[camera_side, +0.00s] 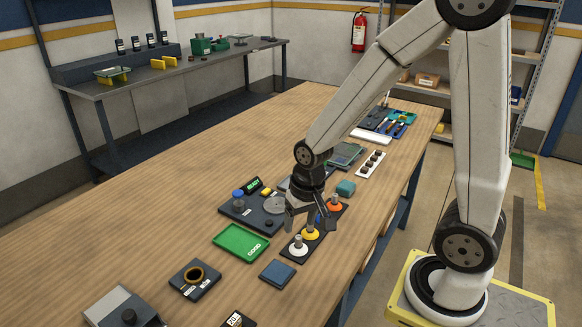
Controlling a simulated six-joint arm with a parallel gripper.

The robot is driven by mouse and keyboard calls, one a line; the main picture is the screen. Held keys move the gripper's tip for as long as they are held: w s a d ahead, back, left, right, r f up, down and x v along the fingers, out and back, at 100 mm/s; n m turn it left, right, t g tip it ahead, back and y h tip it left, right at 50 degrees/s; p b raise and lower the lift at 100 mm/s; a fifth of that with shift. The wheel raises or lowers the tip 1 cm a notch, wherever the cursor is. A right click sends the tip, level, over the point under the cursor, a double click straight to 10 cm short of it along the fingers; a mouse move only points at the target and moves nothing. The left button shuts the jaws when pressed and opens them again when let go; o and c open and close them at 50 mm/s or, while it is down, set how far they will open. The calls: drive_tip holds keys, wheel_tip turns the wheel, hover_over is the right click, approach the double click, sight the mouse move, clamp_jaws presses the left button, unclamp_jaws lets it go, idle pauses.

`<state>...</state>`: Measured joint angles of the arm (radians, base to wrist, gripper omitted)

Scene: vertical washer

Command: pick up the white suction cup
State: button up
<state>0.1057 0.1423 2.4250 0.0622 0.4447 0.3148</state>
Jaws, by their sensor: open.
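The white suction cup (299,246) stands upright at the near end of a dark strip-shaped holder on the wooden table. A yellow suction cup (311,233) and an orange one (335,204) stand farther along the same holder, with a blue part (319,219) partly hidden between them. My gripper (304,222) points down above the holder, slightly beyond the white cup in the picture. Its fingers are open and I see nothing held. I cannot tell its exact height above the cups.
A green tray (240,242) lies left of the holder, and a dark device with a green display (254,185) stands behind it. A blue-grey square pad (277,273) lies in front. A teal block (346,188) sits behind the holder.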

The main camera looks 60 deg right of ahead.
sight(299, 237)
drive_tip(key=w+d+f+m, duration=0.1)
drive_tip(key=m, duration=0.2)
drive_tip(key=w+d+f+m+g, duration=0.1)
drive_tip(key=d+m, duration=0.1)
drive_tip(key=m, duration=0.1)
drive_tip(key=w+d+f+m+y, duration=0.1)
drive_tip(key=d+m, duration=0.1)
drive_tip(key=m, duration=0.1)
drive_tip(key=shift+d+g, duration=0.1)
drive_tip(key=shift+g, duration=0.2)
drive_tip(key=shift+w+d+f+m, duration=0.15)
drive_tip(key=shift+d+f+m, duration=0.2)
drive_tip(key=shift+m, duration=0.35)
drive_tip(key=shift+a+f, duration=0.1)
drive_tip(key=shift+f, duration=1.1)
drive_tip(key=shift+f, duration=0.1)
drive_tip(key=shift+a+f, duration=0.2)
drive_tip(key=shift+f, duration=1.05)
drive_tip(key=shift+a+f, duration=0.2)
drive_tip(key=shift+f, duration=1)
clamp_jaws()
